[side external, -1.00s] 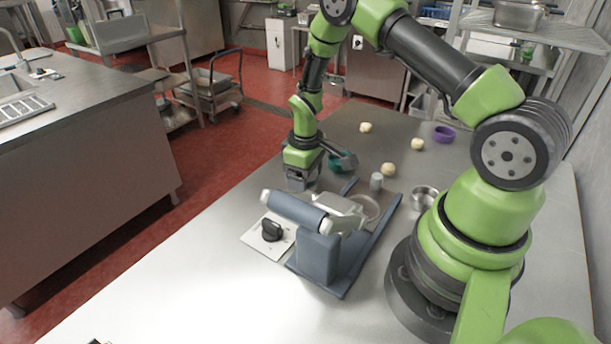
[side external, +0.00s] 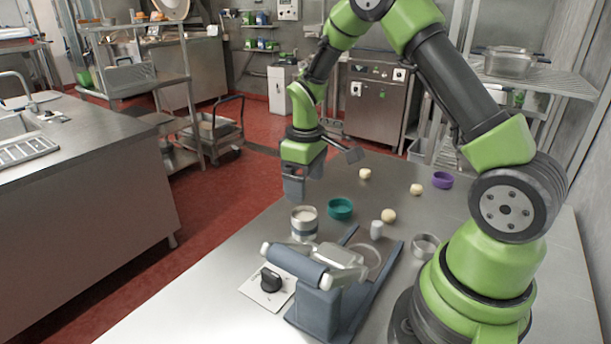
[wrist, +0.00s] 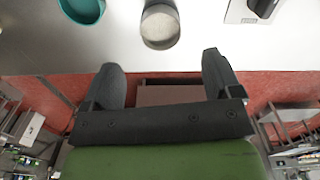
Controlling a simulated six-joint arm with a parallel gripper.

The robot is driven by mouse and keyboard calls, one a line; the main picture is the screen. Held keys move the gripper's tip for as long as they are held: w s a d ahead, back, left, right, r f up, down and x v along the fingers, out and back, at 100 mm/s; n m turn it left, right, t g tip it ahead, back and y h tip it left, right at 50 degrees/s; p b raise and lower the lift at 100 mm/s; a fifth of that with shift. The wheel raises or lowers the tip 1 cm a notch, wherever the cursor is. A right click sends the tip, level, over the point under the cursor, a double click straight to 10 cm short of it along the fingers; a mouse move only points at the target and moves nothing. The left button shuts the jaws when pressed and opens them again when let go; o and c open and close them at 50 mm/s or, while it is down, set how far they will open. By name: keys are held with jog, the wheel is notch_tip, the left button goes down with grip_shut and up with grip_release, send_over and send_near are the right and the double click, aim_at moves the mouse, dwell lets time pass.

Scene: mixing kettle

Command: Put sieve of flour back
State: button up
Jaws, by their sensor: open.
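The sieve of flour (side external: 304,223), a grey cylinder with a pale fill at the top, stands upright on the metal table at the left of the dough machine. It also shows in the wrist view (wrist: 159,27) at the top centre, ahead of the fingers. My gripper (side external: 299,188) is raised above the table, a little above and behind the sieve and apart from it. In the wrist view its two fingers (wrist: 160,66) are spread wide with nothing between them.
A blue-grey mixing machine (side external: 318,290) with a black-knob plate (side external: 268,287) stands in front. A teal bowl (side external: 340,209), a purple bowl (side external: 442,180), a metal bowl (side external: 425,247), a small grey cylinder (side external: 376,230) and dough balls (side external: 388,216) lie around.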

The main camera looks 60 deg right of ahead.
jog(key=shift+r, duration=0.5)
jog(key=s+a+r+m+t, duration=0.2)
jog(key=s+a+r, duration=0.25)
jog(key=r, duration=0.35)
jog(key=s+a+r+m+t, duration=0.25)
jog(key=s+a+r, duration=0.2)
jog(key=r, duration=0.45)
jog(key=s+a+r+m+t+y, duration=0.1)
jog(key=s+a+t+y, duration=0.1)
jog(key=s, duration=0.6)
jog(key=shift+s+a+r+t, duration=0.25)
jog(key=shift+a+r+t, duration=0.15)
jog(key=shift+a, duration=0.1)
